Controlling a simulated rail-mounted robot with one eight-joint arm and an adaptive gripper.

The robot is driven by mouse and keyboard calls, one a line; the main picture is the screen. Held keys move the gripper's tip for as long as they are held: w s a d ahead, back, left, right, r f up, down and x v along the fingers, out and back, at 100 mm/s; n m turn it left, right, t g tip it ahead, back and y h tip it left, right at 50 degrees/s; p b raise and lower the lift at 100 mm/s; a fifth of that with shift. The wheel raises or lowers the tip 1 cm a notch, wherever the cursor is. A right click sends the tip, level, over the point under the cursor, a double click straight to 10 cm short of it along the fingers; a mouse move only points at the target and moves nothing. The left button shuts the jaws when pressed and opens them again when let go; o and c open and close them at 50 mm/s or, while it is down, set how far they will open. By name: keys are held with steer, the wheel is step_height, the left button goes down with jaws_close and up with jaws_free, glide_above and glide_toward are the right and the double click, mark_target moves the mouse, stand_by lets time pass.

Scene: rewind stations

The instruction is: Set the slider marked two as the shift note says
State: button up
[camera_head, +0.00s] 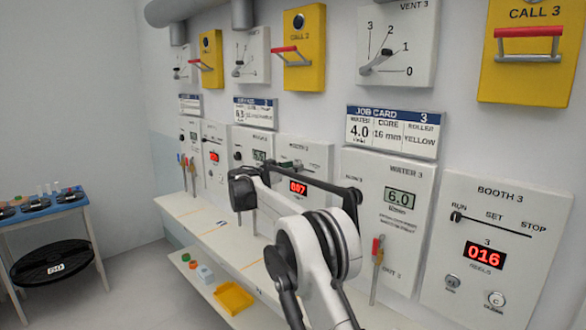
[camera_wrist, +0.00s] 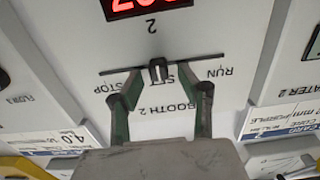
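The booth 2 panel (camera_wrist: 235,40) shows upside down in the wrist view, with STOP at left, SET in the middle and RUN at right. Its slider knob (camera_wrist: 157,69) stands on the slot at about SET, partly covering that label. My gripper (camera_wrist: 162,92) is open, its two fingers apart on either side below the knob, apparently not touching it. In the head view the booth 2 panel (camera_head: 308,153) is partly hidden by my arm. I cannot make out a shift note in either view.
The booth 3 panel (camera_head: 470,270) has its own slider near RUN. The water 3 panel (camera_head: 370,190) and job card 3 (camera_head: 392,132) are beside it. A shelf (camera_head: 190,215) runs below the panels. A blue-topped table (camera_head: 70,205) stands at far left, with clear floor between.

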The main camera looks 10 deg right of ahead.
steer(key=v, duration=1.2)
steer(key=s+d+r+n+g+y+b, duration=0.1)
steer(key=s+d+r+n+g+y, duration=0.15)
steer(key=s+d, duration=0.7)
steer(key=s+d+n+y+b, duration=0.1)
steer(key=s+d+n+y, duration=0.15)
steer(key=s, duration=0.65)
steer(key=s+d+n+y, duration=0.1)
steer(key=s+d+y, duration=0.15)
steer(key=s, duration=0.65)
steer(key=s+f+n+y, duration=0.1)
steer(key=s+f, duration=0.4)
steer(key=s, duration=0.6)
steer(key=s+a+f+n+y+b, duration=0.1)
steer(key=s+f+y, duration=0.3)
steer(key=s, duration=0.7)
steer(key=s+a+f+n+y+b, duration=0.1)
steer(key=s+f+n+y, duration=0.1)
steer(key=s+f, duration=0.6)
steer(key=s+n, duration=0.1)
steer(key=s, duration=0.2)
steer(key=shift+f+g, duration=0.2)
steer(key=shift+g, duration=0.15)
